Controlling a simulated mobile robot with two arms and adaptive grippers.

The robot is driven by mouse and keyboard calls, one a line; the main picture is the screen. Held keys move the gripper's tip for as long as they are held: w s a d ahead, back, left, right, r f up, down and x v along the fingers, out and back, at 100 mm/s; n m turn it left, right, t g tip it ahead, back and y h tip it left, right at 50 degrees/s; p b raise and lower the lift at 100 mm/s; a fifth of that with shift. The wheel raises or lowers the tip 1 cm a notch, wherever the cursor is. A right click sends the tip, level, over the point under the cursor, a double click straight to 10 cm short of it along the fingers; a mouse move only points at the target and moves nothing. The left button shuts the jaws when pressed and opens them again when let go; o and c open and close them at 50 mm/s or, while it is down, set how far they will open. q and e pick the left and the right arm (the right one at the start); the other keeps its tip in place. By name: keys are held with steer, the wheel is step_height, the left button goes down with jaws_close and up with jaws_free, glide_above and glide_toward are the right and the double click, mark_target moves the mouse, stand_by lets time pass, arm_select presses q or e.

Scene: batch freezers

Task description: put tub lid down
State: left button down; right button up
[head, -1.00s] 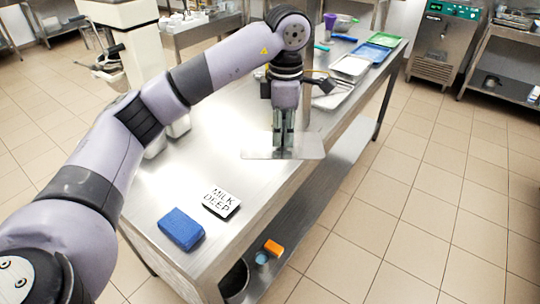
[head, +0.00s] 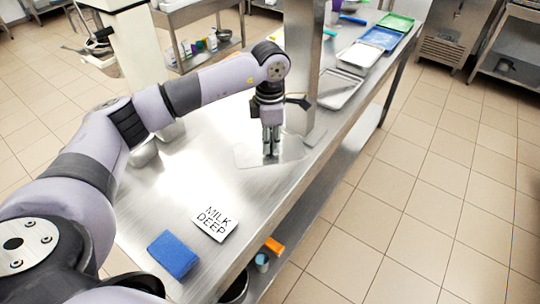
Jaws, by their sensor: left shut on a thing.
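My left gripper (head: 271,150) points straight down over the steel table and is shut on the tub lid (head: 246,156). The lid is a thin, flat, see-through or pale rectangular sheet. It lies level, at or very close to the table top (head: 180,200); I cannot tell whether it touches. The fingers hide the middle of the lid. My right gripper is not in view.
A white card reading "MILK DEEP" (head: 214,222) and a blue sponge or block (head: 174,254) lie at the near end. A steel post (head: 302,70) stands just behind the gripper. Trays, white (head: 360,55), blue (head: 381,39) and green (head: 396,22), line the far end.

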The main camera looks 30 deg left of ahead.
arm_select(q)
step_height(320, 180, down, 3)
steer(key=shift+f+p, duration=0.2)
steer(key=shift+p, duration=0.1)
steer(key=shift+f, duration=0.4)
step_height(320, 180, down, 3)
steer(key=shift+r+p, duration=0.2)
steer(key=shift+p, duration=0.25)
steer(key=shift+f, duration=0.35)
steer(key=shift+w+f, duration=0.1)
steer(key=shift+f, duration=0.1)
steer(key=c, duration=1.9)
jaws_free()
steer(key=o, duration=0.4)
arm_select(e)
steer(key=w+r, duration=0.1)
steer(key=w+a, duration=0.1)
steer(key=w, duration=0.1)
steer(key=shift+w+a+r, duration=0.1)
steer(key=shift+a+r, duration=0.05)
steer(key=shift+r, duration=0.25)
